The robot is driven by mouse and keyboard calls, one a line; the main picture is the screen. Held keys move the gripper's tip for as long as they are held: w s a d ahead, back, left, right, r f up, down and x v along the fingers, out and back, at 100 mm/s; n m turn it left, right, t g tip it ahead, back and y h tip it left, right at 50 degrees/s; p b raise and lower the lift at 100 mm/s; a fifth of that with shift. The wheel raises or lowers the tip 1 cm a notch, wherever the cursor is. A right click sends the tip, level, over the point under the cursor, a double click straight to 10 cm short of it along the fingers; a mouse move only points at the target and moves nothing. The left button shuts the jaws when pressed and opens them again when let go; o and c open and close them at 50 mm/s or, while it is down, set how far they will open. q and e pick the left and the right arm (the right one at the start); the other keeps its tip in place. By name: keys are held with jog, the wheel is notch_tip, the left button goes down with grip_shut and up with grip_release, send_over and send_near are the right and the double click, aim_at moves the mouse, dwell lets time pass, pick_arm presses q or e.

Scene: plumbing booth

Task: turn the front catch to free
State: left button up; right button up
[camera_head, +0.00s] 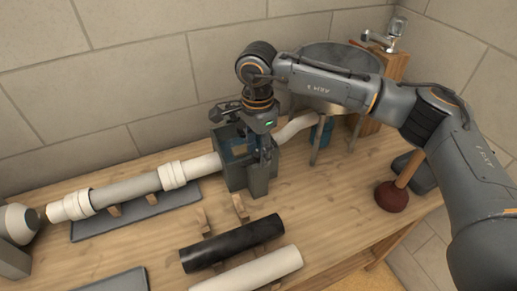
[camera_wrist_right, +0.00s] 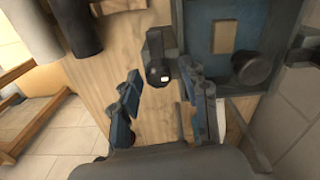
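A dark grey box-shaped housing (camera_head: 237,176) with a blue inside stands on the bench, in line with the white pipe. My right gripper (camera_head: 266,154) points down at its front right side. In the right wrist view the fingers of my right gripper (camera_wrist_right: 158,92) are apart. A dark upright piece (camera_wrist_right: 156,52), perhaps the front catch, stands beside the housing (camera_wrist_right: 280,22), just beyond and between the fingertips. It has a small white mark near its end. I cannot tell whether a finger touches it. A round dark knob (camera_wrist_right: 250,68) is on the housing.
A white pipe (camera_head: 130,188) with couplings runs left from the housing. A black pipe (camera_head: 232,243) and a white pipe (camera_head: 252,272) lie in front. A plunger (camera_head: 393,194) stands at the right. A metal basin (camera_head: 335,60) is behind my right arm.

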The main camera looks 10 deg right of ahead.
aim_at(259, 151)
jog(key=shift+r, duration=0.1)
notch_tip(259, 151, up, 12)
dwell(0.6)
jog(key=shift+f, duration=0.2)
